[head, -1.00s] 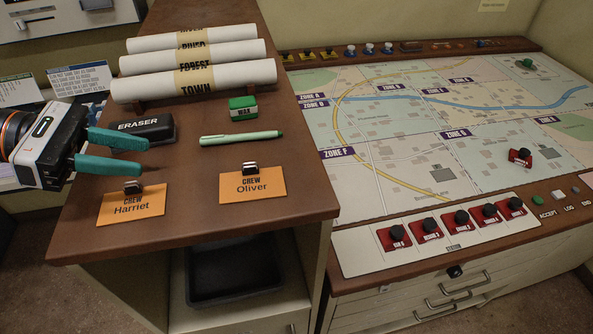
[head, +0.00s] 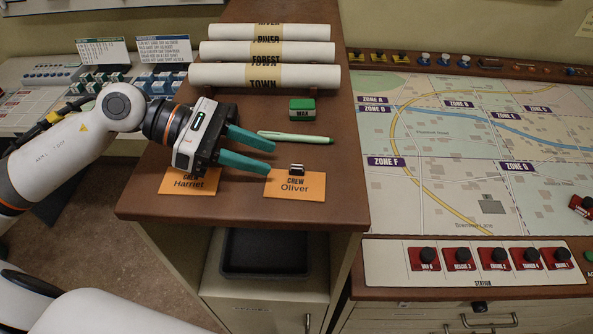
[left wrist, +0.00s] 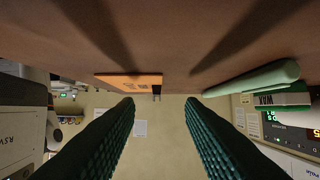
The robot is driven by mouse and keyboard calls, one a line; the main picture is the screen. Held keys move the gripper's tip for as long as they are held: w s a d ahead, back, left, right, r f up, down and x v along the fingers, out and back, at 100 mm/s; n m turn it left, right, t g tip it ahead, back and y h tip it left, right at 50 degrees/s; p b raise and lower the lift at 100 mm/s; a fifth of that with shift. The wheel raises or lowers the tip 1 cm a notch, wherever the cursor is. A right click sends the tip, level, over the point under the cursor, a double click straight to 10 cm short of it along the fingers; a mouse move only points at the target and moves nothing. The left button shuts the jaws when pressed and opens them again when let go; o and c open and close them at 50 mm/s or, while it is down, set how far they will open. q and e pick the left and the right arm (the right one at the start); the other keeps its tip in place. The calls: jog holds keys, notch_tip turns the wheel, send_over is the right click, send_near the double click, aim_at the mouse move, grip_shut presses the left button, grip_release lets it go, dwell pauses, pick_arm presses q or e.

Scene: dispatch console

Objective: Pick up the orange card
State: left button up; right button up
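Two orange cards lie on the brown desktop. The Oliver card (head: 310,187) has a dark-and-silver clip (head: 297,169) standing at its back edge. The Harriet card (head: 180,187) is partly hidden behind my left gripper. My left gripper (head: 271,159) is open, its green fingers pointing right, apart, with nothing between them. Its near fingertip is just left of the Oliver card's clip in the head view. In the left wrist view an orange card (left wrist: 130,82) shows beyond the fingers, left of centre, edge-on with its clip. My right gripper is out of view.
A green marker (head: 296,137) and a green WAX block (head: 302,109) lie behind the fingers. Rolled maps (head: 264,76) are stacked at the back. The map console (head: 450,150) with red station pieces (head: 424,259) is to the right. A dark tray (head: 262,252) sits below the desktop.

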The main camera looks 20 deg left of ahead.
aim_at(293, 165)
pick_arm(q)
jog(key=shift+d+r, duration=0.1)
jog(key=d+p, duration=0.3)
jog(key=shift+w, duration=0.15)
jog(key=shift+p+x, duration=0.6)
jog(key=shift+x, duration=0.35)
jog(key=shift+f, duration=0.45)
jog(key=shift+c, duration=0.6)
grip_shut()
